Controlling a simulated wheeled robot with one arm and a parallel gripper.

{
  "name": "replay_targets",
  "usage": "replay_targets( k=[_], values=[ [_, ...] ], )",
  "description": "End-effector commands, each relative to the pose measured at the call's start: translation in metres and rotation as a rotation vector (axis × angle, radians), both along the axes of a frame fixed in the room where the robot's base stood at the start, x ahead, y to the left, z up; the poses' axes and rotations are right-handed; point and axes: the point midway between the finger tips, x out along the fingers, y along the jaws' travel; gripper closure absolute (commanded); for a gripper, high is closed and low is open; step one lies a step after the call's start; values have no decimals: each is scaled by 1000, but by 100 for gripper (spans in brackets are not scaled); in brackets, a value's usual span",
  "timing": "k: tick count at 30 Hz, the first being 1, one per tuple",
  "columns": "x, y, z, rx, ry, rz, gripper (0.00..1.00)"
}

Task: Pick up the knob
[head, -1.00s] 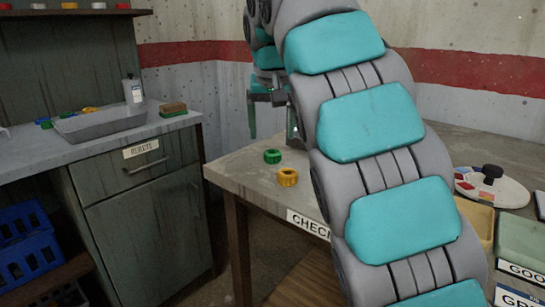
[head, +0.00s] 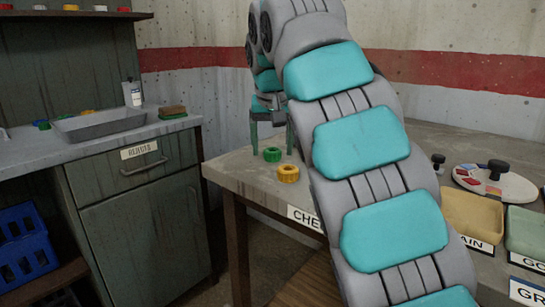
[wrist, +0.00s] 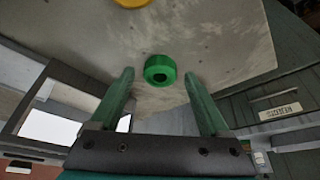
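My gripper (head: 271,148) is open above the table by the green knob; my arm covers part of the view. In the wrist view the green knob (wrist: 160,70) appears between the tips of my open fingers (wrist: 158,76), with nothing held. Whether the fingers are level with it I cannot tell. The yellow knob (wrist: 131,3) is cut off at the top edge there.
A bench at left carries a grey tray (head: 98,123), a bottle (head: 132,93), a brush (head: 172,112) and more knobs.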

Motion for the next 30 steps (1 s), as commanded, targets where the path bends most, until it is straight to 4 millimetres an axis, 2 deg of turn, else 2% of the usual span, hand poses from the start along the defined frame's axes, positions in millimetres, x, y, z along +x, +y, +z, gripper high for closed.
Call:
replay_targets(
  k=[2,20,30],
  values=[
    [0,0,0,0,0,0,30],
    [0,0,0,0,0,0,98],
    [0,0,1,0,-1,0,100]
  ],
)
